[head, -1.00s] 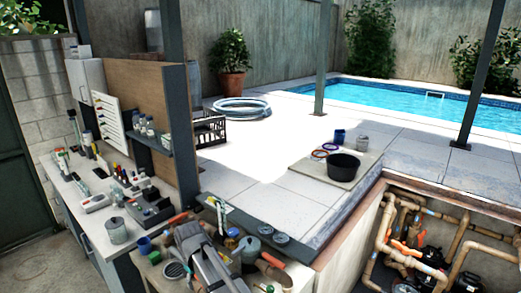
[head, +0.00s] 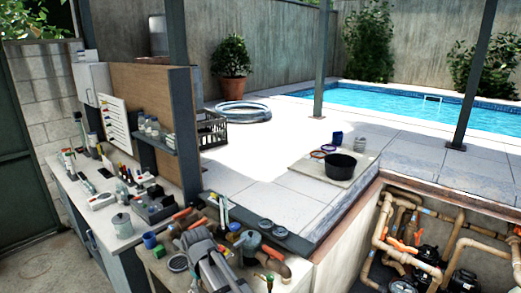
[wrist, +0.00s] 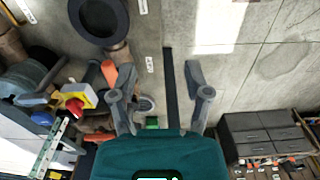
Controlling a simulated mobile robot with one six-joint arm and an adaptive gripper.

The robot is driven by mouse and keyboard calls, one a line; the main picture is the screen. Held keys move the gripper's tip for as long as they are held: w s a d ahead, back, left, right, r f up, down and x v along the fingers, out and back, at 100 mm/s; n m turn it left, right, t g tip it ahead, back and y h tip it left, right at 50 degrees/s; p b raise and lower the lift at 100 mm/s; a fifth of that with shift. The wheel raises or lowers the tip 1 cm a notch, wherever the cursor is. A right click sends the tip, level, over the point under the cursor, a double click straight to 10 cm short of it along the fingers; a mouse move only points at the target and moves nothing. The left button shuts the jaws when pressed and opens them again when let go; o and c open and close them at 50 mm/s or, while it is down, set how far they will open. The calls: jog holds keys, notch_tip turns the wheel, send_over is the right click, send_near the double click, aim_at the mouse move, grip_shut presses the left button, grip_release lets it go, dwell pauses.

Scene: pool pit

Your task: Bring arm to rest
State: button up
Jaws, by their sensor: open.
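My gripper (wrist: 160,78) is open in the wrist view, its two grey fingers spread wide apart with nothing between the tips. A teal part of my wrist fills the bottom middle of that view. In the head view, my grey arm rises at the bottom centre, over the near end of the cluttered workbench (head: 75,192). My gripper's fingertips cannot be made out there.
Around my arm in the head view lie an orange-handled tool (head: 183,214), a blue cup (head: 150,240) and a grey canister (head: 122,226). A black pot (head: 340,167) stands on a slab. Pipes (head: 378,235) fill the pit at right. The paving beyond is mostly clear.

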jog(key=s+d+f+m+b, duration=0.2)
jog(key=d+f+m+b, duration=0.1)
jog(key=d, duration=0.8)
jog(key=s+d+f+m+b, duration=0.2)
jog(key=d+f+m+b, duration=0.1)
jog(key=d, duration=0.9)
jog(key=s+d+f+m+b, duration=0.3)
jog(key=d, duration=0.9)
jog(key=shift+f+m, duration=0.25)
jog(key=shift+m, duration=0.05)
jog(key=shift+c, duration=0.4)
